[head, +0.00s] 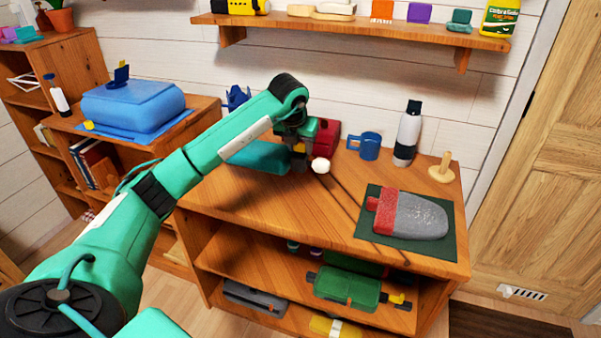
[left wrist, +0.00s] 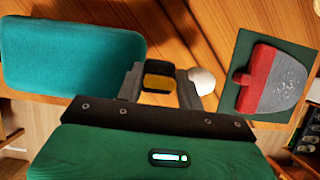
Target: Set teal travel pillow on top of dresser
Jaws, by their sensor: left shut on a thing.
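The teal travel pillow (head: 258,156) is at the back left of the wooden dresser (head: 245,205), over its top. I cannot tell whether it touches the wood. In the left wrist view the pillow (left wrist: 70,58) lies flat and wide, left of the fingers. My left gripper (head: 299,150) is beside the pillow's right end. In the left wrist view its fingers (left wrist: 162,85) are closed around a small dark and yellow piece at the pillow's edge, which looks like its tab. My right gripper is not in view.
A white-tipped stick (head: 320,165) lies right of the gripper. Behind are a red box (head: 327,135), a blue mug (head: 370,146) and a bottle (head: 408,135). The dresser's front left top is clear.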

